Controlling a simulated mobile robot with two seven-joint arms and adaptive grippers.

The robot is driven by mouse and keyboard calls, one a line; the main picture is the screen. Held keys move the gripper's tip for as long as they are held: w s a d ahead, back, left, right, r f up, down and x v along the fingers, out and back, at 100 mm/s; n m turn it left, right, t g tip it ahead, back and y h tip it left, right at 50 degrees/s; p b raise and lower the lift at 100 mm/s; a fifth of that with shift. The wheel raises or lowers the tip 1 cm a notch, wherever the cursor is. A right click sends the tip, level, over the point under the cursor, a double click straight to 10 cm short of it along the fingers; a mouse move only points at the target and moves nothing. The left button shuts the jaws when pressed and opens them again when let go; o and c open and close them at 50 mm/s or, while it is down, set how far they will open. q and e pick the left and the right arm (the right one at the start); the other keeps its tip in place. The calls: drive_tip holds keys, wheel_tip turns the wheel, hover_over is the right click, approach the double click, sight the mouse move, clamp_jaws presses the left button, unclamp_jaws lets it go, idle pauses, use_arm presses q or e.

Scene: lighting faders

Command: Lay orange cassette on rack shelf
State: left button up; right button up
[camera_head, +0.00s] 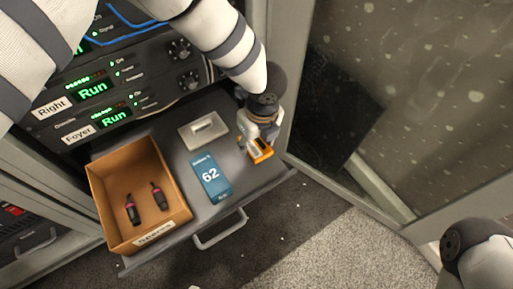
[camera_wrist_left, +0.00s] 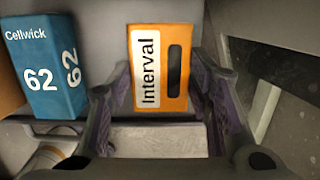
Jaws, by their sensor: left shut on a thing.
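The orange cassette (camera_head: 262,150) is at the right side of the pulled-out grey rack shelf (camera_head: 247,186), seen from above. In the left wrist view the cassette (camera_wrist_left: 178,92) shows its orange face with a white "Interval" label and a dark slot. My left gripper (camera_head: 256,138) is shut on the cassette, with a finger on each side of it in the left wrist view (camera_wrist_left: 160,82). I cannot tell whether the cassette touches the shelf. My right gripper is out of view; only part of my right arm shows at the lower right.
A blue "62" box (camera_head: 211,177) lies left of the cassette. A small grey block (camera_head: 203,130) sits behind it. A cardboard box (camera_head: 113,176) holds two dark connectors at the left. Rack units (camera_head: 95,88) stand behind; a glass door (camera_head: 410,110) is at the right.

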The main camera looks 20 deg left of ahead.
sight(257, 143)
use_arm(q)
drive_tip(key=f, duration=0.1)
drive_tip(key=f+b, duration=0.1)
drive_tip(key=f, duration=0.2)
drive_tip(key=shift+w+a, duration=0.1)
drive_tip(key=shift+w, duration=0.25)
drive_tip(key=shift+r, duration=0.2)
drive_tip(key=o, duration=1.1)
drive_tip(key=shift+f, duration=0.15)
drive_tip(key=shift+o, duration=0.2)
drive_tip(key=r+p, duration=0.1)
drive_tip(key=r, duration=0.3)
drive_tip(key=d+r+p, duration=0.1)
drive_tip(key=r+p, duration=0.1)
drive_tip(key=r, duration=0.2)
drive_tip(key=s+r+p, duration=0.1)
drive_tip(key=r, duration=0.3)
drive_tip(key=shift+s+d+r, duration=0.1)
drive_tip(key=shift+d+r, duration=0.05)
drive_tip(key=shift+d, duration=0.05)
